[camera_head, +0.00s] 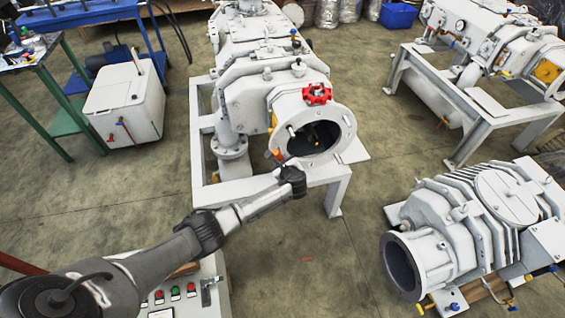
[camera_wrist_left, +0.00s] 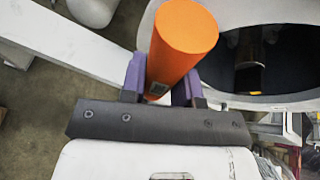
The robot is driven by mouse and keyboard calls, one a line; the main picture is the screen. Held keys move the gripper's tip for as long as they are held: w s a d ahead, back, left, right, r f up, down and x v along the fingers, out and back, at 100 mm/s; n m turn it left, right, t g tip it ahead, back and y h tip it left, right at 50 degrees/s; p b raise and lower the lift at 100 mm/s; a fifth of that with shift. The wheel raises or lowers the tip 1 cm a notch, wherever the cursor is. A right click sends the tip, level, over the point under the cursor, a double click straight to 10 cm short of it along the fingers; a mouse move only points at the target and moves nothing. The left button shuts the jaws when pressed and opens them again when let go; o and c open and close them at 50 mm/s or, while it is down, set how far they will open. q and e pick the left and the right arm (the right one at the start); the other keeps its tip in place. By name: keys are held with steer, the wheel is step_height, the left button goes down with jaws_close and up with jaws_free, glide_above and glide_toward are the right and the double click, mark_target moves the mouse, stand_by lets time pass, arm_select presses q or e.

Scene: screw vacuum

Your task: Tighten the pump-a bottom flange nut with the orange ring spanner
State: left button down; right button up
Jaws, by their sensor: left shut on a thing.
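The central grey pump (camera_head: 300,85), probably pump-a, has a round open flange (camera_head: 345,128) facing me and a red handwheel on top. The flange rim also shows at the upper right of the left wrist view (camera_wrist_left: 285,101). My left gripper (camera_wrist_left: 163,85) has its purple fingers shut on a thick orange cylinder, which looks like the handle of the orange ring spanner (camera_wrist_left: 185,35). In the head view a small orange bit of the spanner (camera_head: 277,153) shows at the flange's lower left. The spanner's ring end and the bottom flange nut cannot be made out. My right gripper is not in view.
The pump rests on a pale steel frame (camera_head: 338,190). Another pump (camera_head: 480,225) lies at the lower right, and one stands on a frame (camera_head: 490,110) at the upper right. A control box with buttons (camera_head: 208,290) is below my left arm. The floor between is clear.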

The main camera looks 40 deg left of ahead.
arm_select(q)
steer(key=shift+w+a+b, duration=0.3)
steer(key=shift+w+a, duration=0.1)
steer(key=shift+a, duration=0.25)
steer(key=shift+w+d+r, duration=0.1)
stand_by(0.3)
steer(key=shift+w+d+r+m, duration=0.1)
steer(key=shift+w+d+m, duration=0.05)
steer(key=shift+w+m, duration=0.15)
steer(key=shift+w+d+r+m+g+y, duration=0.15)
steer(key=shift+w+d+m+g+y, duration=0.15)
steer(key=shift+w+m+g, duration=0.15)
steer(key=shift+w+d+m+g+y+b, duration=0.2)
steer(key=shift+w+d+m+g+b, duration=0.15)
steer(key=shift+w+b, duration=0.2)
steer(key=shift+w+d+m+g+y+b, duration=0.1)
steer(key=shift+w+d+m+y+b, duration=0.15)
steer(key=shift+w+m+b, duration=0.25)
steer(key=w+m+b, duration=0.1)
steer(key=b, duration=0.2)
steer(key=w+d+m+g+y+b, duration=0.1)
steer(key=b, duration=0.3)
steer(key=w+d+f+m+y+b, duration=0.1)
steer(key=b, duration=0.2)
steer(key=shift+w+d, duration=0.2)
steer(key=shift+w, duration=0.1)
